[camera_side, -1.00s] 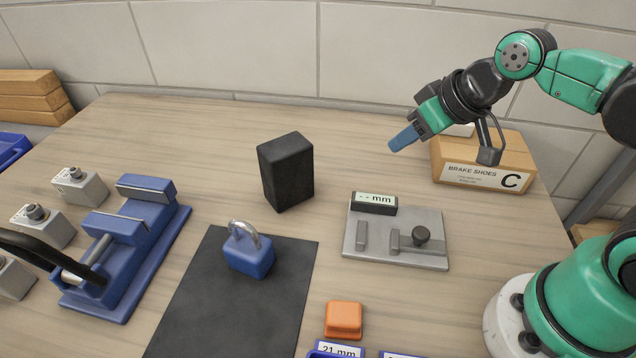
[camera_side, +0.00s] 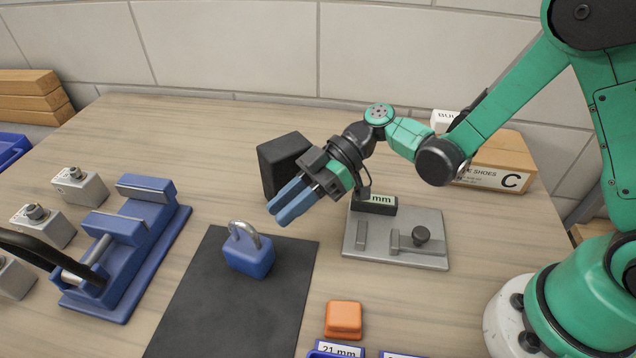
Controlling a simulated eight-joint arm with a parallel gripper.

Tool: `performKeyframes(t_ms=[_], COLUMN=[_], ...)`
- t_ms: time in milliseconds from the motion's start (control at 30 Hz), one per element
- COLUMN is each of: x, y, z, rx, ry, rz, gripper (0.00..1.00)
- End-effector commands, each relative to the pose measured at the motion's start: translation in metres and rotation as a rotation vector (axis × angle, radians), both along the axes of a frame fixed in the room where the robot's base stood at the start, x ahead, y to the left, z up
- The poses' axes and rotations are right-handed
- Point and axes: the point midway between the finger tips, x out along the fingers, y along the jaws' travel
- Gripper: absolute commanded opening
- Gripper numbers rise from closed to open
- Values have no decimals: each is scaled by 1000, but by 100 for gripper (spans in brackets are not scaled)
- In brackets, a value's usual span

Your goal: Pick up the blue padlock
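The blue padlock (camera_side: 249,258) stands on the dark mat (camera_side: 222,312), with its silver shackle up. My gripper (camera_side: 277,216) hangs to the upper right of the padlock in the picture, apart from it. Its two blue fingers point down and left toward the padlock. A narrow gap shows between the fingers and nothing is seen between them, so it looks open and empty.
A black block (camera_side: 279,160) stands behind my gripper, partly hidden by it. A grey gauge plate (camera_side: 396,240) lies to the right. A blue vise (camera_side: 122,249) stands to the left. An orange block (camera_side: 343,319) lies in front. A brake shoes box (camera_side: 497,166) is at back right.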

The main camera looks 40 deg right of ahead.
Motion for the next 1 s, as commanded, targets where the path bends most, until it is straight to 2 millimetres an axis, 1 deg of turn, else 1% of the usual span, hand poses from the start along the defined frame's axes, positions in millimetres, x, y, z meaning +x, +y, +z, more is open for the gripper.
performKeyframes(t_ms=[133,300,433,567,767,833,867,1000], x=[-1,-3,-3,-3,-3,-3,-3,-3], y=[12,35,48,53,53,53,53,53], z=[-5,-15,-20,-22,-22,-22,-22,-22], rx=[16,15,14,13,13,13,13,13], ry=[-12,-12,-11,-11,-11,-10,-10,-10], rz=[18,18,17,12,12,11,11,11], gripper=[23,23,23,23,23,6,0,0])
